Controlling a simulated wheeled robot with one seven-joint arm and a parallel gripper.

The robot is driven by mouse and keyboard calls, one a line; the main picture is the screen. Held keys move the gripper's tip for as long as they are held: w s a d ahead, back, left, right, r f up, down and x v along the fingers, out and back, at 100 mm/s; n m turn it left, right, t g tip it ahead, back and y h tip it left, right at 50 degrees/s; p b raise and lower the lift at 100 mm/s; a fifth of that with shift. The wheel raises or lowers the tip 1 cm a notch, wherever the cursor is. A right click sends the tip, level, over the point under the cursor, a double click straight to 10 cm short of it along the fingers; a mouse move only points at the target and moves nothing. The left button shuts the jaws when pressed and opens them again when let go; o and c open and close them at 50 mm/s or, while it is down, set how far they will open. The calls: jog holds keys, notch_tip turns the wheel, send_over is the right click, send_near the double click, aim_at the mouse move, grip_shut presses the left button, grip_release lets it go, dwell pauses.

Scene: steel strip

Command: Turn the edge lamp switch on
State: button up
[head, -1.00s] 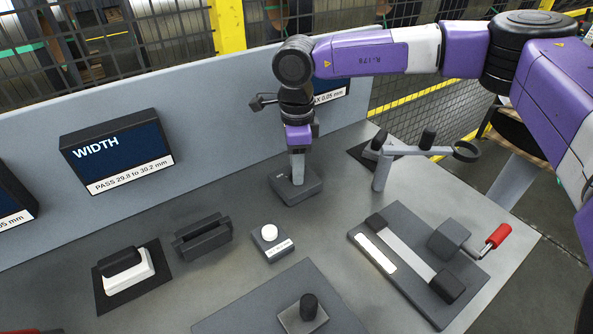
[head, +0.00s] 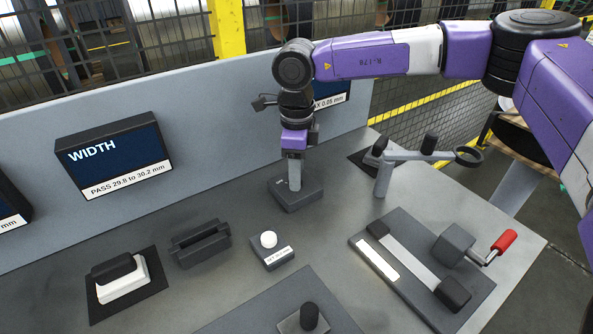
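A low dark grey box (head: 298,201) stands on the bench near the back panel, under my gripper (head: 295,186). It looks like the lamp switch's housing, with a small mark on its top, but I cannot read it. My gripper points straight down with its fingertips at the top of the box. The fingers hide the middle of the box, so the switch lever and its position are not visible. The fingers look close together, but I cannot tell whether they are shut or on anything. A pale, bright bar (head: 378,261) lies on the grey plate at right; it may be the edge lamp.
A grey plate (head: 418,302) carries a strip with dark clamps and a red-handled crank (head: 503,242). A stand with a ring (head: 468,156) is right of my gripper. A small box with a white knob (head: 268,239) is in front. The WIDTH display (head: 115,160) is at left.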

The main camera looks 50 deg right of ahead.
jog(key=o, duration=0.4)
notch_tip(320, 180, up, 8)
jog(key=shift+f, duration=0.1)
dwell(0.4)
dwell(0.4)
